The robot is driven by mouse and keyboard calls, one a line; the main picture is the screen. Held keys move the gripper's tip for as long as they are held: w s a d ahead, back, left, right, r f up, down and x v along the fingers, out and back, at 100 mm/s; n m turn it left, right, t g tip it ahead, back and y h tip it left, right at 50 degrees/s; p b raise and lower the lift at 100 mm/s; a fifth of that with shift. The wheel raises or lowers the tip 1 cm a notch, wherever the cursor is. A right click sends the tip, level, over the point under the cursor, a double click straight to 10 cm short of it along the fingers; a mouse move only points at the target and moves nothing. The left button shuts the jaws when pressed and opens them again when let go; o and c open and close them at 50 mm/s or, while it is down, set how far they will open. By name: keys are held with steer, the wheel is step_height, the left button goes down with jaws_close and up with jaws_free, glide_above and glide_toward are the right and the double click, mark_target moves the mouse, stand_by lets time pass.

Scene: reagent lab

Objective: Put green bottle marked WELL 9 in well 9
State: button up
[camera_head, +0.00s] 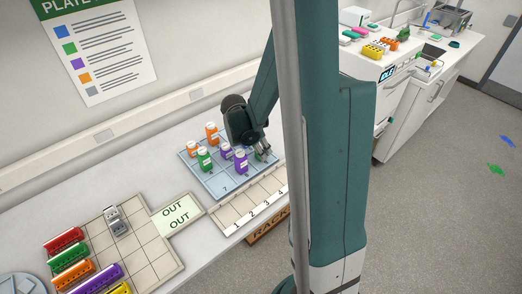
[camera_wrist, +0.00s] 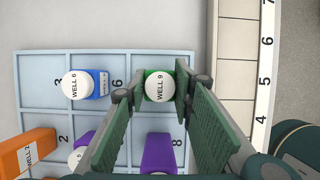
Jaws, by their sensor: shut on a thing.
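The green bottle marked WELL 9 (camera_wrist: 158,86) has a white cap and stands between the two fingers of my gripper (camera_wrist: 161,90), which is shut on it. In the wrist view it is over the top right cell of the pale blue well plate (camera_wrist: 40,62), beyond the cell marked 8 and right of the one marked 6. Its own cell number is hidden. I cannot tell whether its base touches the plate. In the head view my gripper (camera_head: 262,153) is over the plate's right side and mostly hides the bottle.
A blue bottle marked WELL 6 (camera_wrist: 85,85) stands just left of my gripper. A purple bottle (camera_wrist: 158,152) is close below it. An orange bottle marked WELL 2 (camera_wrist: 28,152) and another green bottle (camera_head: 204,160) are farther off. A numbered rack (camera_head: 245,205) borders the plate.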

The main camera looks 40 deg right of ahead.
steer(key=shift+f, duration=0.15)
steer(key=o, duration=0.9)
steer(key=p+v, duration=0.1)
steer(key=v, duration=1.1)
steer(key=shift+a+r, duration=0.15)
steer(key=shift+r, duration=0.1)
stand_by(0.4)
